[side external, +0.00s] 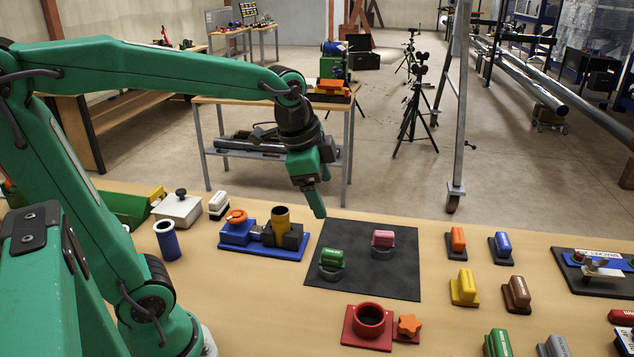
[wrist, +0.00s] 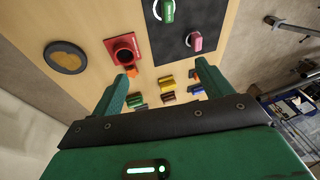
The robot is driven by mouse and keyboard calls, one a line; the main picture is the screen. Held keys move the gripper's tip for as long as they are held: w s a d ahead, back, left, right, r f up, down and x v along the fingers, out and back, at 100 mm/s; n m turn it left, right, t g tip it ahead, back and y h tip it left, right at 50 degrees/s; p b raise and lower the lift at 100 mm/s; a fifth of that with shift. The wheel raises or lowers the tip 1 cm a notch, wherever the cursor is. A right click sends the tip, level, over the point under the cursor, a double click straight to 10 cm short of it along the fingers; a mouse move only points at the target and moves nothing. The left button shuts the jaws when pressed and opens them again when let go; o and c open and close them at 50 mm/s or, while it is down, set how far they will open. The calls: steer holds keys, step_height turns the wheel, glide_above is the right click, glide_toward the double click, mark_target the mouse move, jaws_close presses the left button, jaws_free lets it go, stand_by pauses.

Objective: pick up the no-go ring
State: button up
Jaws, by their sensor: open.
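Two ring gauges sit on the black mat (side external: 395,275), which also shows in the wrist view (wrist: 172,40). One has a green handle (side external: 332,258) and stands at the mat's left; it shows in the wrist view (wrist: 167,10). The other has a pink handle (side external: 383,238) above a grey ring and stands at the mat's middle right; it shows in the wrist view (wrist: 196,41). I cannot read which is marked no-go. My gripper (side external: 318,196) is open and empty, raised above the mat's far left corner. Its two fingers (wrist: 160,78) are spread apart in the wrist view.
A red block with a round collar (side external: 369,320) stands in front of the mat. A blue fixture (side external: 262,245) with a yellow cylinder is left of it. Several coloured handled blocks stand to the right, including an orange one (side external: 457,240). Bare wood surrounds the mat's right edge.

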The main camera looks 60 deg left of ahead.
steer(key=w+f+m+g, duration=0.1)
steer(key=w+f+m, duration=0.1)
steer(key=w+m, duration=0.4)
steer(key=m+g, duration=0.3)
steer(key=m, duration=0.8)
glide_above(383, 242)
steer(key=f, duration=1.5)
steer(key=shift+w+a, duration=0.15)
steer(key=shift+a, duration=0.1)
steer(key=shift+w+f+m, duration=0.25)
steer(key=shift+f+m, duration=0.25)
steer(key=shift+a+f, duration=0.1)
steer(key=shift+f, duration=1.15)
steer(key=shift+f, duration=0.1)
steer(key=shift+a+f, duration=0.1)
steer(key=shift+f, duration=2.4)
